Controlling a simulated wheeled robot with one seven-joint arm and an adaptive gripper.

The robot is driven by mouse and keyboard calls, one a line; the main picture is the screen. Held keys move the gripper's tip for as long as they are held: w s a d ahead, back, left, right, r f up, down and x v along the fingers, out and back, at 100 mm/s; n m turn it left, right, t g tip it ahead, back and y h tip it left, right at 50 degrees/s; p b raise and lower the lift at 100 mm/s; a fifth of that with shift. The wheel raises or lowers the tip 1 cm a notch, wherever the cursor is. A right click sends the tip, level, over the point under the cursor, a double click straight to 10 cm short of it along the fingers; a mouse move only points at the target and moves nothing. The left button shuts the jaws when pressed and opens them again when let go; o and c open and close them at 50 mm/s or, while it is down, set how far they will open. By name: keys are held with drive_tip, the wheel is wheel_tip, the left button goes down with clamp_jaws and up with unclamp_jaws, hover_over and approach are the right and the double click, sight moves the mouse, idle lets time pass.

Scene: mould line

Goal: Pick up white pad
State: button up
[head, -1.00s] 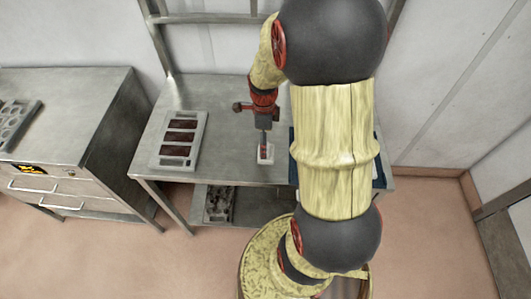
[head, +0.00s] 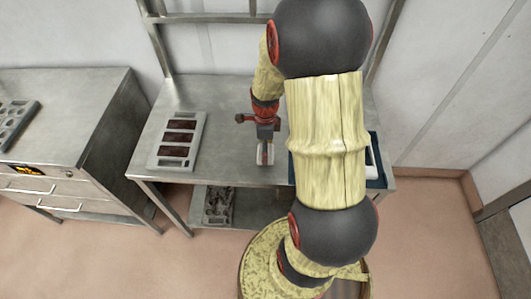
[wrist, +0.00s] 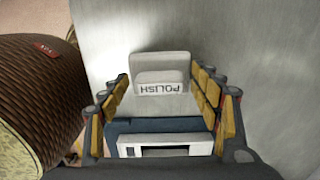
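A white-grey pad (wrist: 160,68) marked "POLISH" lies on the steel table in the wrist view. It also shows as a small pale block (head: 265,159) under my gripper in the head view, partly hidden by it. My gripper (wrist: 161,79) is open, with one yellow-padded finger at each side of the pad. I see gaps between the fingers and the pad in the wrist view; whether the fingertips are down at its level is hard to tell.
A blue tray (head: 379,168) with a white item stands right of my gripper, partly hidden by my arm. A grey rack (head: 178,140) with dark red blocks stands at the table's left. Bare tabletop lies between rack and gripper. A lower shelf (head: 245,208) holds grey parts.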

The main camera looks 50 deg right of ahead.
drive_tip(key=c, duration=0.6)
drive_tip(key=shift+c, duration=0.3)
drive_tip(key=shift+r, duration=0.1)
drive_tip(key=shift+r, duration=0.6)
drive_tip(key=s+a+r+p, duration=0.3)
drive_tip(key=s+a+r, duration=0.1)
drive_tip(key=s+r, duration=0.7)
drive_tip(key=shift+s+r+p, duration=0.35)
drive_tip(key=shift+s+p, duration=0.05)
drive_tip(key=shift+s, duration=0.8)
